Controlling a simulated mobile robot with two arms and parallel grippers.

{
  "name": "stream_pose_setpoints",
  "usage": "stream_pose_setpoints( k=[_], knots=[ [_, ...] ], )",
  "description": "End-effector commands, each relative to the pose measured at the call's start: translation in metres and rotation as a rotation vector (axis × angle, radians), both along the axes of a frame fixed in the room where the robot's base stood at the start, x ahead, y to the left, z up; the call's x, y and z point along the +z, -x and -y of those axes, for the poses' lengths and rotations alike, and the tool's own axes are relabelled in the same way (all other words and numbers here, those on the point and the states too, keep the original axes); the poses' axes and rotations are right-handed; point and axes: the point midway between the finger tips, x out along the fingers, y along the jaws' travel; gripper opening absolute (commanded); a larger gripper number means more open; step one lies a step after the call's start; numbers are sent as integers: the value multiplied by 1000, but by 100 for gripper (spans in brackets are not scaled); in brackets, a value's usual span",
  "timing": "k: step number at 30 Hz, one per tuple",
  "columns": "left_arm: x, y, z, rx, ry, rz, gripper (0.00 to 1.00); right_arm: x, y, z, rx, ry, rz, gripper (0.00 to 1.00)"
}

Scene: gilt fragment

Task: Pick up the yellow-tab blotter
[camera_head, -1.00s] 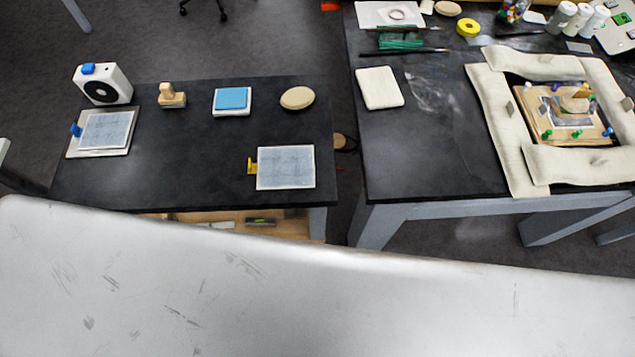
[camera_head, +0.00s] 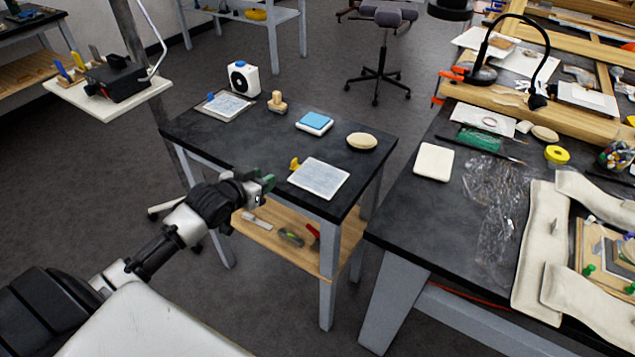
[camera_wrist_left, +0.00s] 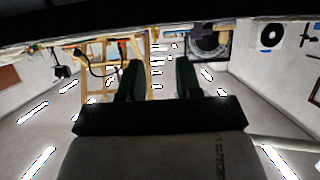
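The yellow-tab blotter (camera_head: 319,178) is a pale grey-blue square pad with a yellow tab (camera_head: 295,164) at its left corner. It lies flat near the front edge of the small dark table (camera_head: 240,151). My left gripper (camera_head: 268,182) is just off the front edge of that table, left of the blotter and apart from it. In the left wrist view its two dark fingers (camera_wrist_left: 160,80) stand apart with nothing between them. The blotter is not visible in the left wrist view. My right gripper is not in view.
On the small table are a blue-tab blotter (camera_head: 228,105), a white fan-like device (camera_head: 243,78), a wooden stamp (camera_head: 277,103), a blue-topped pad (camera_head: 314,123) and an oval beige pad (camera_head: 362,141). A larger dark workbench (camera_head: 440,207) stands to the right, across a gap.

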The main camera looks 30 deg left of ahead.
Motion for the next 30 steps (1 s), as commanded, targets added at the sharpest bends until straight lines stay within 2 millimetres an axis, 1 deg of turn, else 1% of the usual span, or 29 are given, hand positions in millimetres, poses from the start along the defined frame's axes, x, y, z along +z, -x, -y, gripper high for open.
stream_pose_setpoints(
  k=[1,3,4,8,12,17,23,27,30],
  knots=[
    [12,-2,4,-14,0,20,34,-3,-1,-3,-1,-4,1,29],
    [20,-6,7,-24,5,35,34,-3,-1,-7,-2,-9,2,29],
    [21,-10,8,-25,6,38,34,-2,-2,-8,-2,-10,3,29],
    [16,-29,10,-26,6,40,34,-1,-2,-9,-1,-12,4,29],
    [8,-47,11,-25,7,38,34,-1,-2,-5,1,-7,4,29],
    [4,-57,12,-25,6,39,34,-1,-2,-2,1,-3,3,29],
    [-8,-80,14,-25,5,37,34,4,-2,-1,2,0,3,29],
    [-15,-96,16,-25,6,39,34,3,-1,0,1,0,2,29],
    [-17,-101,16,-26,4,37,34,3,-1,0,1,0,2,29]
  ],
)
